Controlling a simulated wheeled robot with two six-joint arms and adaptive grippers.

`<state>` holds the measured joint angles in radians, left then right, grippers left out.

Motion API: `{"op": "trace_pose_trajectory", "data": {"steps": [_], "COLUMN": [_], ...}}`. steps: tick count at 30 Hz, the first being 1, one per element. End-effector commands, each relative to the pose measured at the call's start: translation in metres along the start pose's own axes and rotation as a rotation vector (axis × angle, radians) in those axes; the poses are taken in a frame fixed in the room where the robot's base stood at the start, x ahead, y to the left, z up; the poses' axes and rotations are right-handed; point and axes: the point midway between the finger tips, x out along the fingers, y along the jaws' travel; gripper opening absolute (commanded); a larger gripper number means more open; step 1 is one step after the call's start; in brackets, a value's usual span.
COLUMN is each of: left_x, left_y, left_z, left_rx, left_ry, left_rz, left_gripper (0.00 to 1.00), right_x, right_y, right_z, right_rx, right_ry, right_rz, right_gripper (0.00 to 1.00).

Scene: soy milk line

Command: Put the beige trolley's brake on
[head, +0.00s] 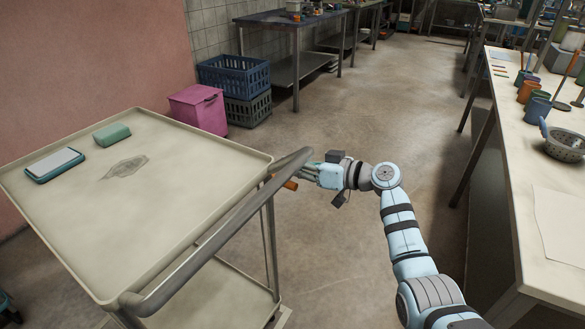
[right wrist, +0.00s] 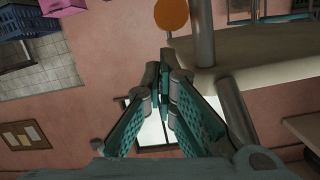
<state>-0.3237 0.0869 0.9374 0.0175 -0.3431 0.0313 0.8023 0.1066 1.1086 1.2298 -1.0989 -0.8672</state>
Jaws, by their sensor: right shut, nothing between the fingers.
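The beige trolley (head: 185,205) fills the left of the head view, with a grey push handle (head: 225,230) along its near right side. An orange piece (head: 290,184), seemingly the brake lever's end, sticks out by the handle's far end. It seems to be the orange disc (right wrist: 171,16) ahead of my fingertips in the right wrist view. My right gripper (head: 306,172) is beside the handle's far end, close to the orange piece. Its fingers (right wrist: 165,65) are shut and empty; I cannot tell whether they touch anything. My left gripper is not in view.
A green block (head: 112,135) and a teal-edged pad (head: 55,164) lie on the trolley's top. A pink bin (head: 198,108) and stacked crates (head: 235,77) stand behind it. A long table (head: 530,150) with cups and a strainer runs along the right. Open floor lies between.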

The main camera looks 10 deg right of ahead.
Motion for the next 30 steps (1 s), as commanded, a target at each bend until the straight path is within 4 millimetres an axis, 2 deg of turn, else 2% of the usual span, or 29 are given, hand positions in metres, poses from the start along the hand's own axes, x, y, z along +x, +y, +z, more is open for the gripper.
{"op": "trace_pose_trajectory", "data": {"steps": [4, 9, 15, 21, 30], "left_x": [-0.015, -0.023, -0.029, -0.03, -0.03], "left_y": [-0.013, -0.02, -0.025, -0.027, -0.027], "left_z": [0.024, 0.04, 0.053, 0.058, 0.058], "left_rx": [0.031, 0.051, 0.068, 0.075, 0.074], "left_ry": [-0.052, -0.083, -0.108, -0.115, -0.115], "left_rz": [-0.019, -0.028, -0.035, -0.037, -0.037], "left_gripper": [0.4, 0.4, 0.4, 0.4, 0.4], "right_x": [-0.011, -0.055, -0.094, -0.108, -0.108], "right_y": [0.0, 0.0, 0.0, -0.001, -0.001], "right_z": [-0.036, -0.031, -0.032, -0.032, -0.031], "right_rx": [-0.003, -0.002, -0.002, -0.001, 0.008], "right_ry": [0.003, -0.001, -0.001, 0.001, 0.002], "right_rz": [0.006, 0.009, 0.007, 0.004, 0.004], "right_gripper": [0.0, 0.0, 0.0, 0.0, 0.0]}}
